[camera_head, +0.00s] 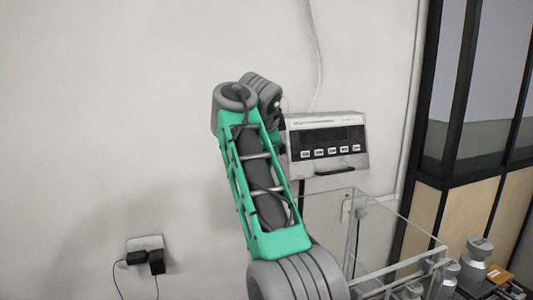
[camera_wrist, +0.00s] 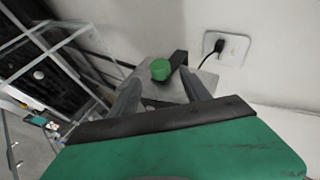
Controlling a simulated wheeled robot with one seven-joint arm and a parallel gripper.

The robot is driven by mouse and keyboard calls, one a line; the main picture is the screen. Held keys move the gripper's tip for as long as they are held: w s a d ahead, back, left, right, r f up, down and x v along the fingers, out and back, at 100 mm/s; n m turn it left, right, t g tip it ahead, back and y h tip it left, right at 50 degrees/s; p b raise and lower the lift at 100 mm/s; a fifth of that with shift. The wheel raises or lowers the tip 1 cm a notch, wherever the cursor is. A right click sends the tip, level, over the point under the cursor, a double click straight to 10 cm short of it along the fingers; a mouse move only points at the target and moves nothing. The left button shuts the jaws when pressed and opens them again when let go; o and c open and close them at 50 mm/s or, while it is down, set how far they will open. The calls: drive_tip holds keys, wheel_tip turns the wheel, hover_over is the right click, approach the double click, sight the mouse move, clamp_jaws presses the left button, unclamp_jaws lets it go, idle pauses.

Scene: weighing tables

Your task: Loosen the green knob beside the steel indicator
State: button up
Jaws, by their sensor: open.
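The steel indicator (camera_head: 328,160) is a grey box with a dark display and a row of white buttons, mounted by the wall in the head view. The green knob (camera_wrist: 160,69) shows in the wrist view, beside a dark bracket (camera_wrist: 179,59) and a grey metal surface that looks like the indicator's housing. My gripper (camera_wrist: 162,81) is open, with one finger on each side of the knob in the picture. I cannot tell whether either finger touches it.
A clear-walled enclosure (camera_head: 353,235) stands below the indicator and also shows at left in the wrist view. A wall socket (camera_wrist: 232,46) with a black plug is near the knob. Metal weights (camera_head: 473,262) stand at lower right. The wall is close behind.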

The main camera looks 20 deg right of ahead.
drive_tip(key=s+a+b, duration=0.3)
drive_tip(key=s+a, duration=0.2)
drive_tip(key=s, duration=0.5)
drive_tip(key=shift+s+a+b, duration=0.25)
drive_tip(key=shift+a+b, duration=0.1)
drive_tip(key=shift+a, duration=0.05)
